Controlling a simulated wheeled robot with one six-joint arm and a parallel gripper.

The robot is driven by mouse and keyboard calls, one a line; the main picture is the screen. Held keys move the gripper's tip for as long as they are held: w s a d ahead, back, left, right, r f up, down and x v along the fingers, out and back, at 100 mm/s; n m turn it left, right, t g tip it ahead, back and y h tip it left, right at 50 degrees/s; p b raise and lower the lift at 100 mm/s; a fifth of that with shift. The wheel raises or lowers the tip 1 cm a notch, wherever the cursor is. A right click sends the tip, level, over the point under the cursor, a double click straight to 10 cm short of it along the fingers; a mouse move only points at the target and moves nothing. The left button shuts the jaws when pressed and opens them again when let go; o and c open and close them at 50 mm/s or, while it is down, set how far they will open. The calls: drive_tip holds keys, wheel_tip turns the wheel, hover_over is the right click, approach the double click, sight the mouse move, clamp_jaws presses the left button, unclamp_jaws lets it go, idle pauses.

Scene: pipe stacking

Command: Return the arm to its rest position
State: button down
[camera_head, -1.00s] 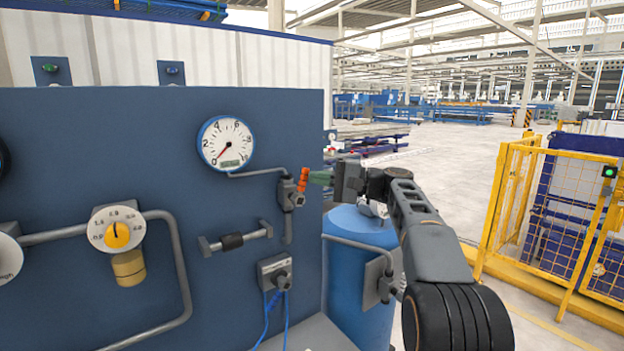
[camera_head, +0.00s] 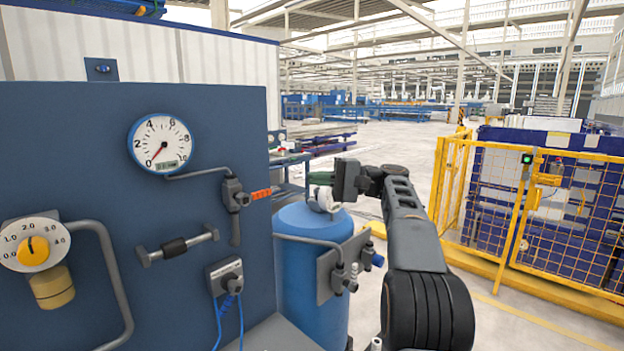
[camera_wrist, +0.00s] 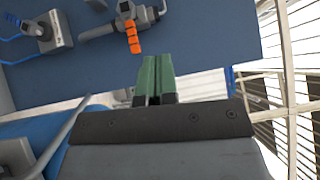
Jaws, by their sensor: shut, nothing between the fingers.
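My gripper (camera_head: 322,178) is in the middle of the head view, at the end of my raised, bent arm. Its green fingers point left toward the blue panel (camera_head: 120,190). In the wrist view the two green fingers of my gripper (camera_wrist: 155,58) lie side by side, shut with nothing between them. A valve with an orange handle (camera_head: 262,194) is on the panel, left of the fingertips and apart from them in the head view. The orange handle (camera_wrist: 133,37) also shows just beyond the fingertips in the wrist view.
A blue tank (camera_head: 300,265) with pipe fittings stands below my gripper. The panel carries a gauge (camera_head: 161,143), a yellow dial (camera_head: 35,250) and a socket with blue cables (camera_head: 227,275). A yellow fence (camera_head: 510,230) stands at the right. Open floor lies behind my arm.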

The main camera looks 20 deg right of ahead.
idle(0.4)
wheel_tip(320, 180, down, 12)
drive_tip(key=w+d+m+t+h, duration=0.1)
drive_tip(key=w+d+m+h, duration=0.1)
drive_tip(key=w+m+h, duration=0.3)
drive_tip(key=s+a+f+n+g+h, duration=0.1)
drive_tip(key=s+a+f+h, duration=0.25)
drive_tip(key=s+f, duration=0.4)
drive_tip(key=s+a+f+n+g+h, duration=0.1)
drive_tip(key=s+a+f+n+h, duration=0.1)
drive_tip(key=s, duration=0.5)
drive_tip(key=s+a+f+n+g+h, duration=0.1)
drive_tip(key=s+a+f+n+h, duration=0.2)
drive_tip(key=s, duration=0.5)
drive_tip(key=s+a+f+n+g+h+p, duration=0.1)
drive_tip(key=s+a+f+n+h, duration=0.2)
drive_tip(key=s, duration=0.4)
wheel_tip(320, 180, down, 3)
drive_tip(key=shift+s+a+r+n+h, duration=0.15)
drive_tip(key=shift+a+n+h, duration=0.05)
drive_tip(key=shift+n+h, duration=0.3)
drive_tip(key=shift+a, duration=0.1)
